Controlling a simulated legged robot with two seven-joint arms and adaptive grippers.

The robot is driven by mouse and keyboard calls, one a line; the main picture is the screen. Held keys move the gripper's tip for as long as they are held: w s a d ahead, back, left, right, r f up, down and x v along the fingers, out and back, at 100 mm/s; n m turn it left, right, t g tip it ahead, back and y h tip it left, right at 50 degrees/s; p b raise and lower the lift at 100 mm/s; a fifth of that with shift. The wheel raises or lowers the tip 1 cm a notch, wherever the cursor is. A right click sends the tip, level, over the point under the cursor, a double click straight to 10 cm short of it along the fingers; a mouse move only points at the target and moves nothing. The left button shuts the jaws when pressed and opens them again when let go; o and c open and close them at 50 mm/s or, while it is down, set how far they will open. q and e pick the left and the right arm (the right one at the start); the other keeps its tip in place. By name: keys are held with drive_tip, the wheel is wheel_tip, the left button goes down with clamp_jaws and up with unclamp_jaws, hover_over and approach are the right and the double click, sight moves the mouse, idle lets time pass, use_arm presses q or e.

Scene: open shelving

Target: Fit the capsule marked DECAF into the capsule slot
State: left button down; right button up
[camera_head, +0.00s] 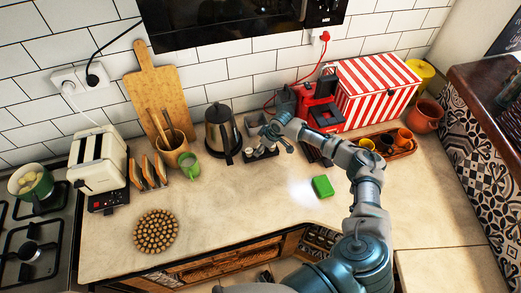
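A red and black machine (318,108), which looks like a coffee maker, stands against the back wall beside a striped box. Its capsule slot cannot be made out. My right arm comes in from the lower right and reaches over the counter, its gripper (266,138) pointing left in front of the machine. Small dark and pale items (258,154) lie just below the gripper, right of the kettle. They may be capsules, but no DECAF marking is legible. Whether the gripper is open, or touching or holding anything, is too small to tell. My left gripper is out of view.
A kettle (222,131) stands close left of the gripper. A red-and-white striped box (372,90) stands right of the machine. A green block (322,187) and a tray of cups (390,148) lie near my forearm. The counter's front middle (235,215) is clear.

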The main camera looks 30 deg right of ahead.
drive_tip(key=shift+s, duration=0.1)
drive_tip(key=c, duration=0.8)
drive_tip(key=shift+c, duration=0.2)
drive_tip(key=shift+r, duration=0.45)
drive_tip(key=r, duration=0.2)
drive_tip(key=shift+s+a+r, duration=0.1)
drive_tip(key=shift+s+r, duration=0.25)
drive_tip(key=shift+r, duration=0.05)
drive_tip(key=s+a+r+b, duration=0.1)
drive_tip(key=s+a, duration=0.2)
drive_tip(key=s, duration=0.4)
drive_tip(key=s+a+r, duration=0.1)
drive_tip(key=s+a, duration=0.3)
drive_tip(key=s, duration=0.3)
drive_tip(key=w+a+r+m+h, duration=0.1)
drive_tip(key=a+r+m, duration=0.1)
drive_tip(key=a+m, duration=0.1)
drive_tip(key=w+a+r+m+h, duration=0.1)
drive_tip(key=w+a+r+m, duration=0.1)
drive_tip(key=a, duration=0.4)
drive_tip(key=shift+w+r+m+t, duration=0.25)
drive_tip(key=shift+m+t, duration=0.15)
drive_tip(key=shift+m, duration=0.3)
